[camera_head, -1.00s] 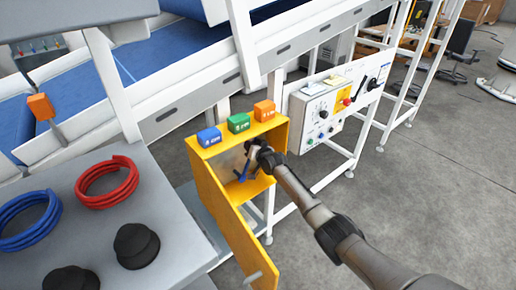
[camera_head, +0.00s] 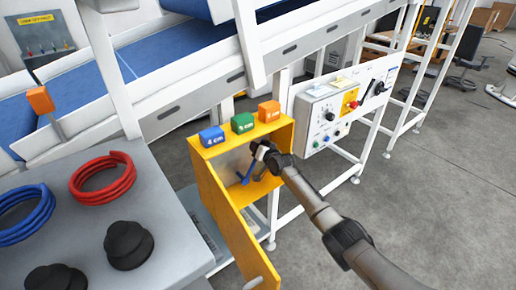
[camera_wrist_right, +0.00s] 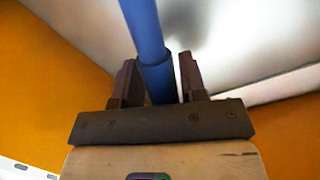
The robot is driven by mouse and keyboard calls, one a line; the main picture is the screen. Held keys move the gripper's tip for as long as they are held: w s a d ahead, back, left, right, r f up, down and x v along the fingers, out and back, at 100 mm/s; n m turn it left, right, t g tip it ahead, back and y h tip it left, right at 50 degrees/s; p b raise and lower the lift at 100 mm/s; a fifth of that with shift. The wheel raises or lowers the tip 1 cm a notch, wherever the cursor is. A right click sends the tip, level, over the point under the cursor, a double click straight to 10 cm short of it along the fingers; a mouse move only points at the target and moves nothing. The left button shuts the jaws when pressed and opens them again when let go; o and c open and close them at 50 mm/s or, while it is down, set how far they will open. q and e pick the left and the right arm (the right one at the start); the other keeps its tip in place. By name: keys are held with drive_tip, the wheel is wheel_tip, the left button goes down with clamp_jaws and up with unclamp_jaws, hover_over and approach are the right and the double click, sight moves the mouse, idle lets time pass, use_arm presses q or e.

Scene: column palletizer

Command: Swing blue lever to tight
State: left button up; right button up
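The blue lever (camera_head: 246,175) is inside the open yellow cabinet (camera_head: 205,188), partly hidden by my right gripper. My right gripper (camera_head: 258,158) reaches into the cabinet from the right. In the right wrist view the blue lever (camera_wrist_right: 143,25) runs down between the two dark fingers of the gripper (camera_wrist_right: 158,78). A narrow gap shows between the lever and the right finger, so the fingers are around it but not closed on it. The lever's lower end is hidden behind the gripper body. My left gripper is not in view.
Blue (camera_head: 211,137), green (camera_head: 242,122) and orange (camera_head: 269,111) blocks stand on top of the cabinet. Its yellow door (camera_head: 238,235) hangs open at the front. A control panel (camera_head: 335,112) is to the right. A grey table (camera_head: 165,190) with red and blue coils is to the left.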

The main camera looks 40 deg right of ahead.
drive_tip(key=shift+o, duration=0.8)
drive_tip(key=shift+a+r, duration=0.1)
drive_tip(key=p+v, duration=0.3)
drive_tip(key=v, duration=1)
drive_tip(key=shift+s+p, duration=0.3)
drive_tip(key=shift+s, duration=0.1)
